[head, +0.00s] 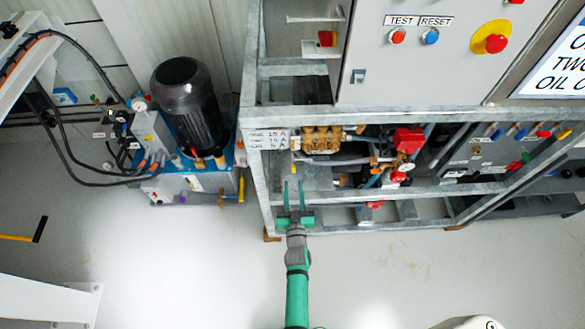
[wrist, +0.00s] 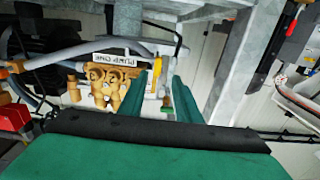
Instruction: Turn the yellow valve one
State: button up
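A small yellow valve handle (head: 294,169) shows upright at the left end of the metal frame, just beyond my fingertips in the head view. In the wrist view a narrow yellow piece, which looks like the same valve handle (wrist: 157,68), shows near the tip of my left finger. My gripper (head: 294,185) is open, its two green fingers parallel and apart. In the wrist view, my gripper (wrist: 162,90) has the yellow piece in line with the gap between its fingers. I cannot tell whether a finger touches the handle.
A galvanized frame (head: 255,180) surrounds the pump, with posts and rails close around my gripper. A brass pump (head: 322,139) and red parts (head: 408,140) sit inside. A "PUMP ONE" label (wrist: 117,58) shows upside down in the wrist view. A black motor unit (head: 186,95) stands left; the floor in front is clear.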

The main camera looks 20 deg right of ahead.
aim_at(294, 170)
jog(key=x, duration=0.7)
jog(key=shift+w+d, duration=0.3)
jog(key=shift+d, duration=0.15)
jog(key=shift+w, duration=0.55)
jog(key=shift+c, duration=0.5)
jog(key=shift+w, duration=0.1)
grip_shut()
